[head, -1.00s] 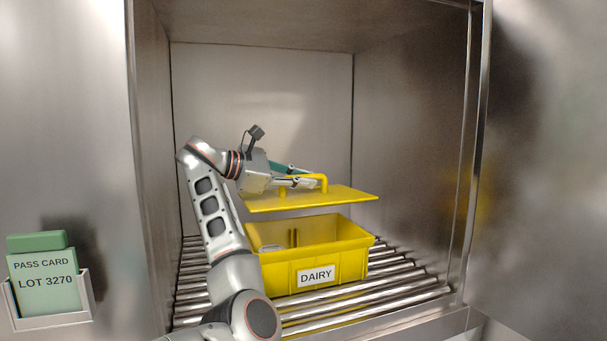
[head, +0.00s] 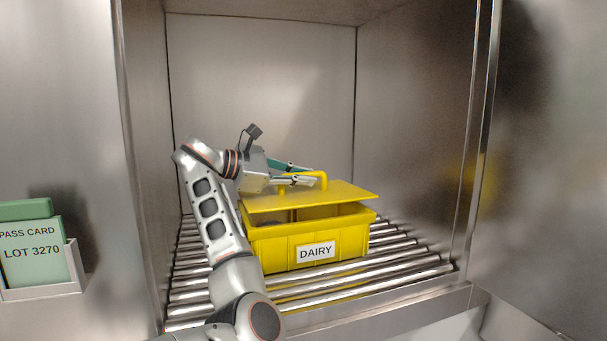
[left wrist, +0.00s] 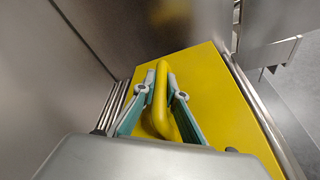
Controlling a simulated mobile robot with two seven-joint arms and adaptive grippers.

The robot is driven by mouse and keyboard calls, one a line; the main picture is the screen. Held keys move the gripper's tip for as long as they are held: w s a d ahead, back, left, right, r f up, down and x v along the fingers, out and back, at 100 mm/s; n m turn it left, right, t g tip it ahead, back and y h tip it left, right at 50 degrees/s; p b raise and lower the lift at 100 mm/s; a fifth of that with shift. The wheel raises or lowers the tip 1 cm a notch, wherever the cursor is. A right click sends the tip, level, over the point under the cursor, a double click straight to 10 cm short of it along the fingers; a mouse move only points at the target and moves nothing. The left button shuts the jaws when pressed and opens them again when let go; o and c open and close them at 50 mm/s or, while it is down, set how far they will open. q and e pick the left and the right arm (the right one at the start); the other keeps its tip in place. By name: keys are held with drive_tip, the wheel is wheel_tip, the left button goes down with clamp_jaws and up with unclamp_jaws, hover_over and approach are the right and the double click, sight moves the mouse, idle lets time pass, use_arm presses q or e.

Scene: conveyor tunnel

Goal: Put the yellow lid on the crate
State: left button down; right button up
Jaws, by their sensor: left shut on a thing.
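The yellow lid (head: 335,195) is a flat panel with an arched yellow handle, held level just above the crate. The yellow crate (head: 280,256) with a DAIRY label stands on the rollers. A gap shows between lid and crate at the front, and the lid sits slightly toward the back and left of the rim. My left gripper (head: 302,180) is shut on the lid's handle. In the left wrist view its fingers (left wrist: 160,95) straddle the handle, and the lid (left wrist: 205,90) fills the middle, hiding the crate. My right gripper is not in view.
The crate stands on a roller conveyor (head: 410,262) inside a metal tunnel with walls at left, right (head: 415,120) and back. Bare rollers lie to the right of the crate. A green pass card (head: 32,250) sits in a holder at left.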

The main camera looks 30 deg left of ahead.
sight(315, 190)
use_arm(q)
drive_tip(key=shift+f+m, duration=0.1)
drive_tip(key=shift+m, duration=0.2)
idle(0.5)
drive_tip(key=shift+f, duration=0.4)
idle(0.7)
drive_tip(key=shift+f+b, duration=0.55)
drive_tip(key=shift+f, duration=0.45)
drive_tip(key=c, duration=2)
unclamp_jaws()
